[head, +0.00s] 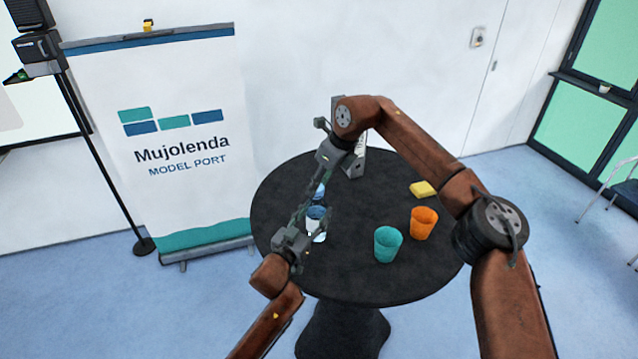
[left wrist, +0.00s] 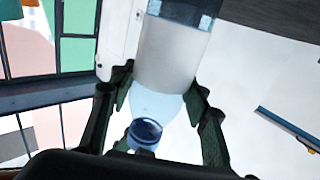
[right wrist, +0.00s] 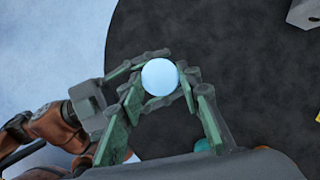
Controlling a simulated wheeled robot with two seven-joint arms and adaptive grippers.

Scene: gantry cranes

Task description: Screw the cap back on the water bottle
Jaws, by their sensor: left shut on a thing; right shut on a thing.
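The water bottle (head: 317,225) stands upright over the left part of the round table, with a pale label. My left gripper (head: 307,216) is shut on its side. In the left wrist view, which is upside down, the bottle (left wrist: 172,55) lies between my left fingers. The blue cap (left wrist: 147,133) is at its neck end. My right gripper (head: 318,182) comes from above and is shut on the cap. In the right wrist view the cap (right wrist: 160,76) is a pale blue disc between my right fingertips. The bottle's neck is hidden there, and I cannot tell how far the cap is threaded.
The dark round table (head: 350,280) also holds a teal cup (head: 387,244), an orange cup (head: 423,222) and a yellow block (head: 423,189). A grey upright object (head: 353,166) stands at the back, partly behind my right arm. The table's middle is clear.

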